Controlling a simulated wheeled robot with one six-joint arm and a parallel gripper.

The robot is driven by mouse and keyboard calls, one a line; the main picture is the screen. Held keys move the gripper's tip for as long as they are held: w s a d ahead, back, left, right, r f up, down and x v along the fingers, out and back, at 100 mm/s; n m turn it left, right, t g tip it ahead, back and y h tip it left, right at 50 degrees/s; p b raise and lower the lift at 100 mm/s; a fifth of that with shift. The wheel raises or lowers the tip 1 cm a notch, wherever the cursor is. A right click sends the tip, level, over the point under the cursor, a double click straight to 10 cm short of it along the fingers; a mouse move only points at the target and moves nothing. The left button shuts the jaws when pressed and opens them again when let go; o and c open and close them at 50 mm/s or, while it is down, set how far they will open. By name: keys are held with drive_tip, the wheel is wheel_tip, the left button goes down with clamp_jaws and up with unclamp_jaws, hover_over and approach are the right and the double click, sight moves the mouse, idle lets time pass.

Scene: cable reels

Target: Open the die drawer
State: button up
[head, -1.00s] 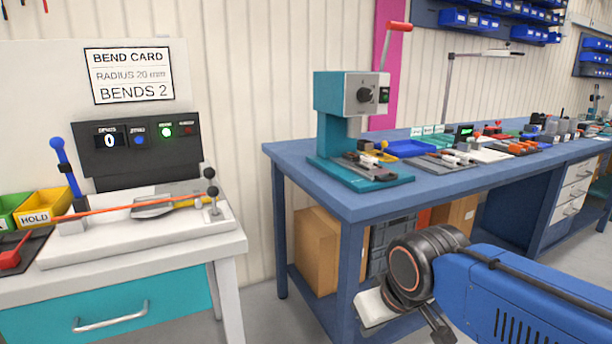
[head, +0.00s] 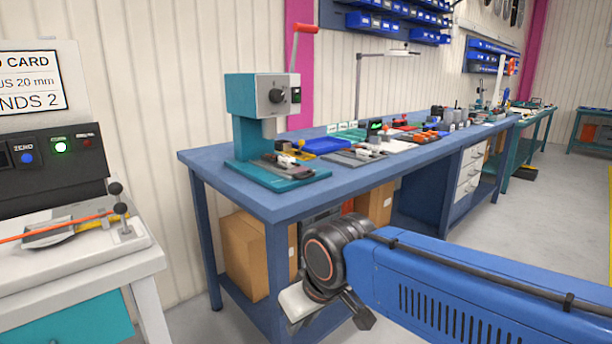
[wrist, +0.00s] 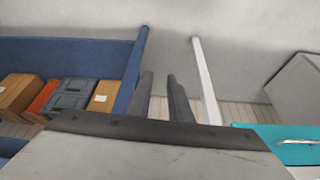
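A teal drawer front (head: 85,325) shows under the white bench at the lower left of the head view, cut by the frame edge. In the wrist view the teal front (wrist: 265,150) is at the right with a pale bar handle (wrist: 295,142); it looks shut. A stack of white drawers (head: 468,172), also shut, sits under the far part of the blue bench. No label shows which is the die drawer. My gripper (wrist: 161,88) is open and empty, its two dark fingers apart, between a blue leg and a white leg. It touches neither drawer.
The blue bench (head: 300,205) carries a teal press (head: 262,115), trays and small parts. Cardboard boxes (head: 245,255) stand on its lower shelf. The white bench (head: 130,262) holds a bending fixture. Grey floor (head: 540,225) is clear on the right.

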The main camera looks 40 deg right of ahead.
drive_tip(key=shift+o, duration=0.5)
drive_tip(key=w+d+r+m, duration=0.2)
drive_tip(key=w+r, duration=0.4)
drive_tip(key=r, duration=0.3)
drive_tip(key=shift+w+d+r+m+g, duration=0.25)
drive_tip(key=shift+r+m+g, duration=0.1)
drive_tip(key=shift+m, duration=0.35)
wheel_tip(320, 180, up, 27)
drive_tip(key=m+g, duration=0.2)
drive_tip(key=m, duration=1.2)
hover_over(311, 176)
drive_tip(key=s, duration=0.3)
drive_tip(key=w+f, duration=0.1)
drive_tip(key=f, duration=0.4)
drive_tip(key=w+f, duration=0.1)
drive_tip(key=f, duration=0.5)
drive_tip(key=w+f, duration=0.1)
drive_tip(key=f, duration=0.5)
clamp_jaws()
